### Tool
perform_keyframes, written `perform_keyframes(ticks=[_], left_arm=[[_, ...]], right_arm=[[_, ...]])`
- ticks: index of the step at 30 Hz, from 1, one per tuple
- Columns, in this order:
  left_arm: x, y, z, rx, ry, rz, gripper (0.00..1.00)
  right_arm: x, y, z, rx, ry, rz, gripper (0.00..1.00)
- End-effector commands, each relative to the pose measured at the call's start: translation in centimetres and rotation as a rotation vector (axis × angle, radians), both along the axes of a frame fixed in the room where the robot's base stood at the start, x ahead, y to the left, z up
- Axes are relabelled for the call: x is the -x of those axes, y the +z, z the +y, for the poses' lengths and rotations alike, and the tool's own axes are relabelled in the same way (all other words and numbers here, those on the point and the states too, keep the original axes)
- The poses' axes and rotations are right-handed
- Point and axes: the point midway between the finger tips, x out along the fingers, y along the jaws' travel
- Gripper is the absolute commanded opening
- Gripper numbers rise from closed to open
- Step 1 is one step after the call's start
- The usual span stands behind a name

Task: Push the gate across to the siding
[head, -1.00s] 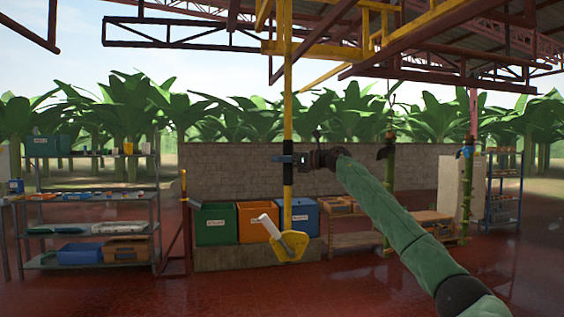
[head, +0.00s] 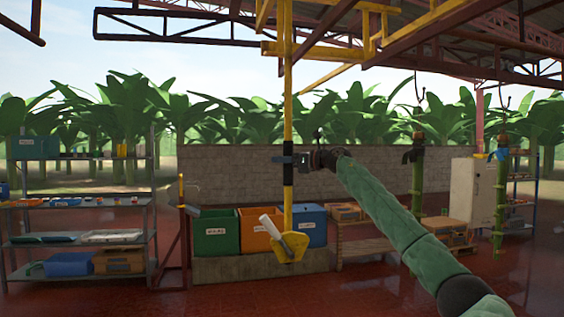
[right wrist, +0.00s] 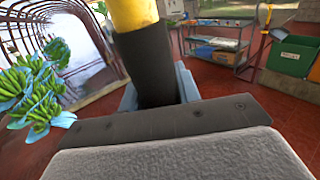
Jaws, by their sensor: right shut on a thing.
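The gate appears as a yellow upright pole (head: 287,110) hanging from the overhead framework, with a black sleeve (head: 288,174) and a yellow plate with a pale lever (head: 290,245) at its foot. My right gripper (head: 289,160) is shut on the sleeve. In the right wrist view the sleeve (right wrist: 148,68) stands between the blue jaws, slightly tilted in the picture. Yellow overhead beams (head: 330,51) meet near the pole's top; I cannot tell which part is the siding. My left gripper is out of view.
Green (head: 215,232), orange (head: 256,243) and blue (head: 311,222) bins stand on a low ledge behind the pole. A loaded shelf (head: 80,240) is at left. Green stems (head: 417,180) hang at right by a pale cabinet (head: 470,190). Open red floor lies in front.

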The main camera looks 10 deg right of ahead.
Motion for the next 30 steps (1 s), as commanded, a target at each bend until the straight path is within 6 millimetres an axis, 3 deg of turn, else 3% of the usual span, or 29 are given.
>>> perform_keyframes(ticks=[13, 14, 17, 26, 30], left_arm=[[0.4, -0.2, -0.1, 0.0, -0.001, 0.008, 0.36], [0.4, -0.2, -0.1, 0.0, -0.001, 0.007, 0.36], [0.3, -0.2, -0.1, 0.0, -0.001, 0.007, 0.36], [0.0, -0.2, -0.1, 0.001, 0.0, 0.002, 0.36], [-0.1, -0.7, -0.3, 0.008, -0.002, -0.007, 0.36]], right_arm=[[-0.2, 0.0, -0.3, -0.002, -0.008, -0.001, 0.0], [-0.2, 0.0, -0.3, -0.002, -0.008, -0.001, 0.37], [-0.2, 0.0, -0.2, -0.001, -0.007, -0.001, 0.54], [-0.1, -0.1, -0.2, 0.0, -0.005, 0.0, 0.54], [0.5, -0.3, -1.3, -0.001, -0.006, -0.001, 0.54]])
